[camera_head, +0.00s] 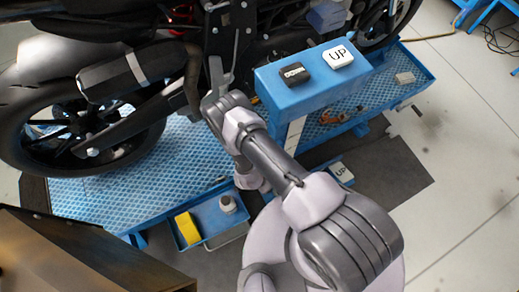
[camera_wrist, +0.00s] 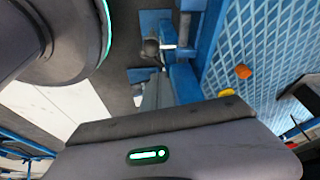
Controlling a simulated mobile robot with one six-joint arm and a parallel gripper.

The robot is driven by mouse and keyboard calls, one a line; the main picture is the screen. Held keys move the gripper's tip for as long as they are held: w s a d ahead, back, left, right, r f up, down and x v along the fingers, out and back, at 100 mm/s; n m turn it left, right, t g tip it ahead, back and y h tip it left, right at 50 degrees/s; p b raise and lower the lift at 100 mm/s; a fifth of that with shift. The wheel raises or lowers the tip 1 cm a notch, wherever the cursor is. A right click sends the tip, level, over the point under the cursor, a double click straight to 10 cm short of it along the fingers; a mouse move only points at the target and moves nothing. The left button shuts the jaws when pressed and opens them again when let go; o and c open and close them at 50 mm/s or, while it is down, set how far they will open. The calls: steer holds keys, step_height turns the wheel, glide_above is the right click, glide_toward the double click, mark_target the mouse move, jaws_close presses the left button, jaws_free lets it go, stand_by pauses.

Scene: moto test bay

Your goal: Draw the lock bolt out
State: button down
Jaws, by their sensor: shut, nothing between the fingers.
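The lock bolt seems to be the pale metal pin (camera_wrist: 168,47) with a dark round knob in the wrist view, set at a blue bracket on the lift frame. My gripper (camera_wrist: 156,82) shows there as narrow grey fingers, shut and empty. They point toward the knob and appear apart from it, though the exact gap is unclear. In the head view my arm stretches over the lift's edge; I cannot make out the bolt or the fingertips there.
A motorcycle (camera_head: 100,75) stands on the blue lift platform (camera_head: 90,200). A blue control box (camera_head: 300,90) with DOWN and UP buttons is right of my arm. A blue tray (camera_head: 215,222) holds a yellow block (camera_head: 187,229). Floor at right (camera_head: 460,150) is mostly clear.

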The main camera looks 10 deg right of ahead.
steer(key=s+b+x, duration=0.1)
steer(key=b+x, duration=0.4)
steer(key=x, duration=0.5)
steer(key=shift+d+f+b, duration=0.25)
steer(key=shift+d+b, duration=0.05)
steer(key=shift+d, duration=0.05)
